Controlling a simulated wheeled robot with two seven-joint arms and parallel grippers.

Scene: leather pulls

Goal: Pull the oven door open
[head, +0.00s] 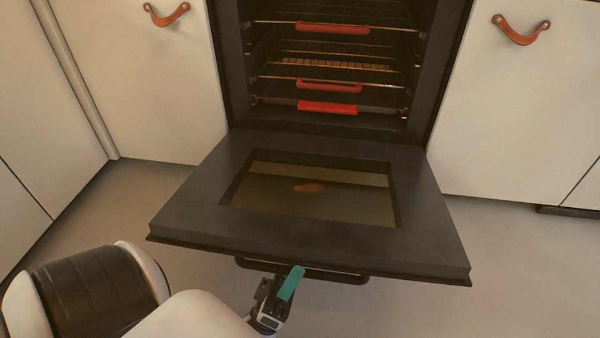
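The dark oven door (300,230) is folded down and lies nearly flat in front of the oven (235,70), its glass window facing up. Its dark bar handle (345,276) shows just past the door's front edge, partly under it. My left gripper (284,281) is at the handle, left of its middle, with one teal finger seen over the bar. The other finger is hidden, so I cannot tell whether it grips the bar. My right gripper is not in view.
Inside the oven are several racks with red grips (328,107). Cream cabinets with leather pulls stand left (150,80) and right (520,110). The pale floor (510,250) is clear right of the door.

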